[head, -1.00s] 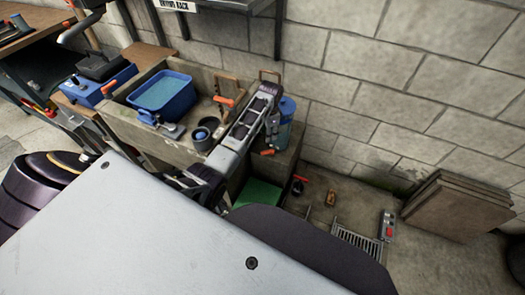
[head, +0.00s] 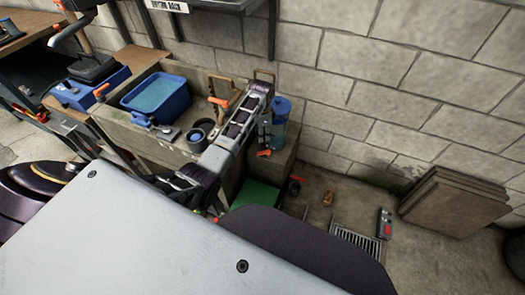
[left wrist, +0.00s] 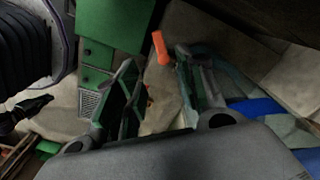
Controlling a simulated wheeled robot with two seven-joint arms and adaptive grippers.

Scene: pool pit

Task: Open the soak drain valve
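An orange lever handle (head: 264,153), which may be the soak drain valve's, sits low beside the blue cylinder (head: 281,108) at the right end of the concrete trough (head: 140,140). My left gripper (head: 265,130) hangs at the end of my silver arm, just above this handle and left of the cylinder. In the left wrist view, the left gripper (left wrist: 158,65) has its fingers apart with nothing between the pads. An orange handle (left wrist: 160,48) shows near the fingertips, apparently not gripped. The valve body is largely hidden. My right gripper is not seen.
A blue tub (head: 157,95) of water and dark cups (head: 197,138) sit on the trough. More orange handles (head: 218,101) are nearby. A green box (head: 257,196), a floor grate (head: 355,245) and a red-buttoned control box (head: 385,223) are below. Stacked slabs (head: 455,203) lean right.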

